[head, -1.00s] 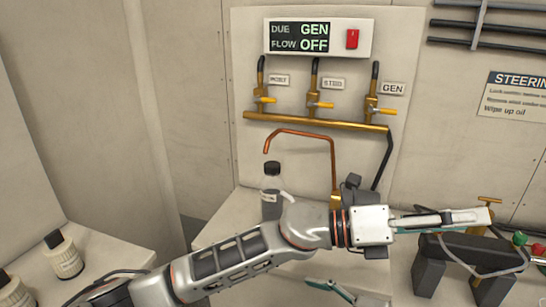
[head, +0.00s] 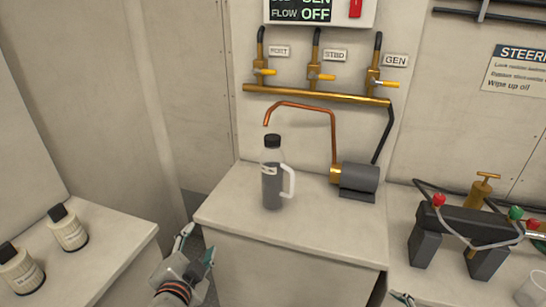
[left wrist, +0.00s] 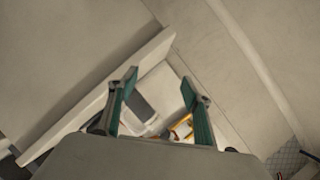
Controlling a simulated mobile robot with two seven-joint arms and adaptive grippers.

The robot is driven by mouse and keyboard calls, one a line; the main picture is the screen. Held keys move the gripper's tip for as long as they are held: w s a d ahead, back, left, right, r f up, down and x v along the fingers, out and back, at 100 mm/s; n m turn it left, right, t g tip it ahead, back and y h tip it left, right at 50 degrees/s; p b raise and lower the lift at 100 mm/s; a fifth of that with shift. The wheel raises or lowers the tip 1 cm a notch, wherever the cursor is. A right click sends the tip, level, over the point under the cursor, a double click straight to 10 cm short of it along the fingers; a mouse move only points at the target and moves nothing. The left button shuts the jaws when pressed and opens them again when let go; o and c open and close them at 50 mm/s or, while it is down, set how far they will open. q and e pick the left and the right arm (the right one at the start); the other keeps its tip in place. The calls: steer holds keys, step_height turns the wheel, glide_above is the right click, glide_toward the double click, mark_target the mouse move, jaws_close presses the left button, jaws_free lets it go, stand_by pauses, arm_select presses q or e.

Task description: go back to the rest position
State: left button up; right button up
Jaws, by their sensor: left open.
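My left gripper (head: 197,245) is low in the head view, left of the front of the middle counter (head: 225,216). Its two fingers stand apart with nothing between them. The left wrist view also shows the left gripper (left wrist: 158,85) open and empty, against pale panels. Only a fingertip of my right gripper (head: 403,298) shows at the bottom edge of the head view; the rest is out of frame. A grey bottle with a dark cap and white handle (head: 272,185) stands upright on the middle counter, apart from both grippers.
A dark pump (head: 359,180) sits right of the bottle, below the copper spout (head: 333,135). A black stand with coloured knobs (head: 465,226) is on the right counter. Two white bottles (head: 68,230) (head: 20,268) stand on the left counter. A floor gap separates the left and middle counters.

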arm_select(q)
steer(key=s+a+f+n+g+y, duration=0.2)
steer(key=s+a+f+g, duration=0.3)
steer(key=s+a, duration=0.45)
steer(key=s+a+f+n+g+y, duration=0.25)
steer(key=s+a+f, duration=0.35)
steer(key=s+a, duration=0.4)
arm_select(e)
steer(key=s+d+m+g+h, duration=0.25)
steer(key=s+d+h, duration=0.35)
steer(key=d, duration=0.5)
arm_select(q)
steer(key=w+d+f+n+t+h, duration=0.1)
steer(key=d+f+t+h, duration=0.3)
steer(key=d+f, duration=1)
steer(key=d+n+h, duration=0.1)
steer(key=d+h, duration=0.2)
steer(key=shift+d, duration=0.25)
arm_select(e)
steer(key=a+f+m+t+y, duration=0.3)
steer(key=a+f+y, duration=0.5)
steer(key=a+f, duration=0.6)
steer(key=a+t, duration=0.1)
steer(key=a, duration=0.1)
steer(key=shift+w+a+f, duration=0.3)
steer(key=shift+w, duration=0.1)
